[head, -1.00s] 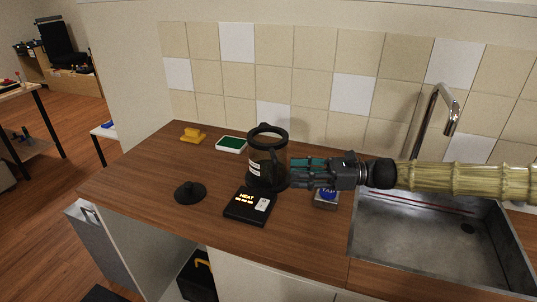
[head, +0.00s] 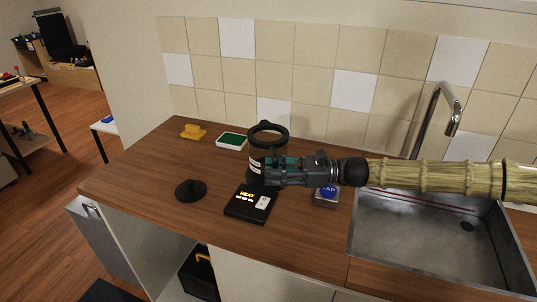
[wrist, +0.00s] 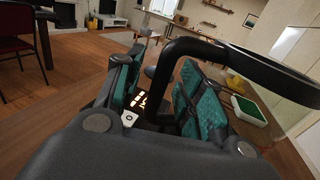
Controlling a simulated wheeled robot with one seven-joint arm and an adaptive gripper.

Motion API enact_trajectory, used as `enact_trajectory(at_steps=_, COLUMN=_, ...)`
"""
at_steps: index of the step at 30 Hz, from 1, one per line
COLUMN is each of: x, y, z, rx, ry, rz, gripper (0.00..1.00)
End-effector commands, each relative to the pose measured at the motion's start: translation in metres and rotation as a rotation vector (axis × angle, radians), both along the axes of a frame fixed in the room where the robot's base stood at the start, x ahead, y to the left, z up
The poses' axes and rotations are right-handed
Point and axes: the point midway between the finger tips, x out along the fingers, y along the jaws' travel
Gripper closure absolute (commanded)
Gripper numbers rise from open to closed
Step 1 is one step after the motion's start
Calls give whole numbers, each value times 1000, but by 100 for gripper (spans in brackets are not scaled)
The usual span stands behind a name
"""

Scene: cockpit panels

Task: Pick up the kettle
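The kettle (head: 268,137) is a clear jug with a black rim and a black handle, upright on the counter. My gripper (head: 262,172) reaches in from the right in the head view and hides much of the kettle's body. In the wrist view the black handle (wrist: 168,65) stands between my gripper's teal-padded fingers (wrist: 158,90). The fingers are apart, with a visible gap between the left finger and the handle. The right finger is close to the handle; I cannot tell whether it touches.
A black lid with a knob (head: 190,190) and a HEAT panel (head: 248,204) lie in front of the kettle. A TAP block (head: 327,194) stands by the sink (head: 420,240). A green-and-white tray (head: 232,141) and a yellow object (head: 193,131) are behind left.

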Motion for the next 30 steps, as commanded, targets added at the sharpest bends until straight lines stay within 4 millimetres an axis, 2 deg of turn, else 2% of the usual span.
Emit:
enact_trajectory(at_steps=1, x=0, y=0, z=0, rx=0, ry=0, rz=0, gripper=65)
enact_trajectory(at_steps=7, x=0, y=0, z=0, rx=0, ry=0, rz=0, gripper=100)
enact_trajectory(at_steps=23, x=0, y=0, z=3, rx=1, ry=-3, rz=1, gripper=100)
enact_trajectory(at_steps=30, x=0, y=0, z=19, rx=1, ry=-5, rz=1, gripper=100)
